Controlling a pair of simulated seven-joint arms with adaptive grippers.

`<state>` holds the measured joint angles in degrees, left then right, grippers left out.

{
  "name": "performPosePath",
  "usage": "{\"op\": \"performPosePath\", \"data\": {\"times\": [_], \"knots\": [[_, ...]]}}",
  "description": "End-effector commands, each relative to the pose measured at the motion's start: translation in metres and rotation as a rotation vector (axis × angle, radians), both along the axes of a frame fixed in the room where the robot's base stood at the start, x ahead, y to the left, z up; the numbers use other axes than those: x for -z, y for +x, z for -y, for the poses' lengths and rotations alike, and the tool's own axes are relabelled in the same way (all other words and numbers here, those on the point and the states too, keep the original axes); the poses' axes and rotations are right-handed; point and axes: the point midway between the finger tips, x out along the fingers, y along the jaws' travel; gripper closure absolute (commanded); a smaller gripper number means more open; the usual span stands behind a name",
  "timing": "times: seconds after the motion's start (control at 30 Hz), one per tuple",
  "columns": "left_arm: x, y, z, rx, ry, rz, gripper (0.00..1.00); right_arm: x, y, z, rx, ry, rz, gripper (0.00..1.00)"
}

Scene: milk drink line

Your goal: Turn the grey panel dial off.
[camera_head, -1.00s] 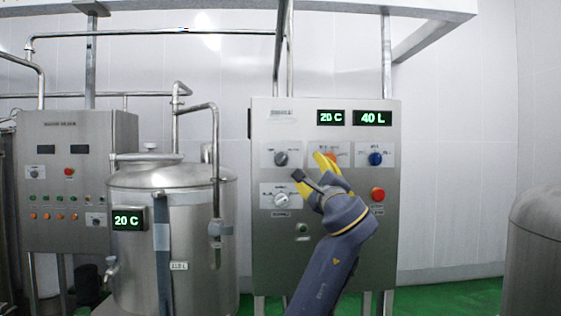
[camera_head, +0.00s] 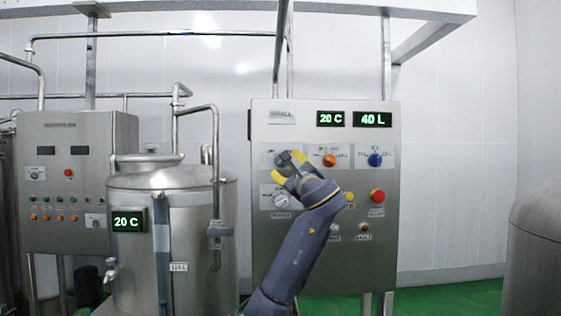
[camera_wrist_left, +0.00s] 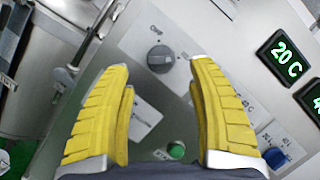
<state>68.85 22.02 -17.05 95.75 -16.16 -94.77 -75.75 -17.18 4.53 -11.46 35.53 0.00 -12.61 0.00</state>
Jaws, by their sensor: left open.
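The grey dial (camera_head: 282,158) is a round dark knob on a white plate at the upper left of the steel control panel (camera_head: 320,270). It shows whole in the left wrist view (camera_wrist_left: 160,58), just beyond and between the fingertips. My left gripper (camera_head: 288,167) is open, with yellow fingers pointing at the dial. In the left wrist view the gripper (camera_wrist_left: 162,68) straddles the dial's line with nothing between its fingers. In the head view the fingertips partly overlap the dial; I cannot tell whether they touch it. My right gripper is not in view.
An orange dial (camera_head: 329,160) and a blue dial (camera_head: 375,160) sit right of the grey one. A white dial (camera_head: 281,201) is below it. A red button (camera_head: 377,195) is lower right. Displays read 20 C (camera_head: 331,118) and 40 L (camera_head: 372,119). A steel tank (camera_head: 185,250) stands left.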

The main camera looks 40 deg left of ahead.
Motion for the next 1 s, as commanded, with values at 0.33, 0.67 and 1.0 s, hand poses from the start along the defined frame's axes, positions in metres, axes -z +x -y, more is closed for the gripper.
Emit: {"op": "performPosePath", "data": {"times": [0.33,0.67,1.0], "knots": [[-0.015,0.028,-0.042,-0.001,-0.001,0.001,0.41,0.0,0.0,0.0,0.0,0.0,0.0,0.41],[-0.019,0.038,-0.057,0.0,-0.001,0.001,0.41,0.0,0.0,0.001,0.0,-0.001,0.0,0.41],[-0.019,0.039,-0.058,0.001,-0.002,0.001,0.41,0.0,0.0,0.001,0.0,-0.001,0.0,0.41]]}}
